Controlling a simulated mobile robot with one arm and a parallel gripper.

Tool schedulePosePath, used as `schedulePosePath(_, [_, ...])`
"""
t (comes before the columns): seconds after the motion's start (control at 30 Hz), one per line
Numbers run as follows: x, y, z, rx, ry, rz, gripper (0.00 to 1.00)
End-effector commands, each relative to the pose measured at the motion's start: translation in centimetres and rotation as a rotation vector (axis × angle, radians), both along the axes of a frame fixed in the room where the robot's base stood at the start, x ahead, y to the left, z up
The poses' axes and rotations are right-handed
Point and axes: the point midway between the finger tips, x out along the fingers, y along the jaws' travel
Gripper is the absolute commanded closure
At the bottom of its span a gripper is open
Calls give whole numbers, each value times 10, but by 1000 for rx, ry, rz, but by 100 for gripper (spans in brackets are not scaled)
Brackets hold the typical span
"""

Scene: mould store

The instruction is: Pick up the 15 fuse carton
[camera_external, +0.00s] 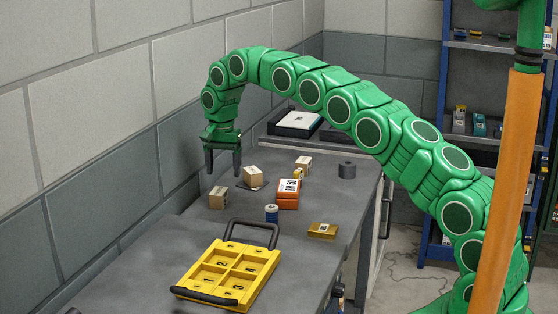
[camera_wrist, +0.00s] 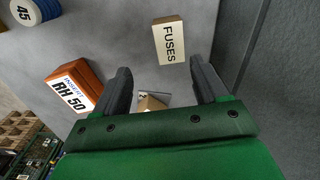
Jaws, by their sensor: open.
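My gripper (camera_external: 223,164) is open and empty above the table, near the wall; its spread fingers show in the wrist view (camera_wrist: 160,72). A pale carton (camera_external: 217,197) stands below it; it appears to be the carton labelled FUSES (camera_wrist: 171,42), just beyond the fingertips in the wrist view. A second tan carton (camera_external: 252,176) sits on a flat dark piece; in the wrist view this carton (camera_wrist: 151,104) lies between the fingers, partly hidden by the gripper body. A third carton (camera_external: 304,163) stands farther back. I cannot read a 15 on any of them.
An orange box (camera_external: 288,194), marked RH 50 in the wrist view (camera_wrist: 76,88), stands right of the cartons. The wall is close on the left.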

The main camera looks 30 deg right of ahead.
Motion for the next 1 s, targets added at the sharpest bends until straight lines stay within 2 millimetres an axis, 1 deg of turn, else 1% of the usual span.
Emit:
schedulePosePath(0.03, [2,3,-5,1,-1,-3,28])
schedulePosePath(0.17, [5,8,-11,2,-1,-12,28])
schedulePosePath(0.27, [5,9,-16,1,-1,-14,28])
schedulePosePath(0.5, [5,9,-36,2,-1,-13,28])
schedulePosePath(0.67, [4,11,-45,1,1,-12,28])
schedulePosePath(0.87, [3,18,-69,2,-1,-11,28])
schedulePosePath(1.0, [3,17,-84,2,-3,-12,28])
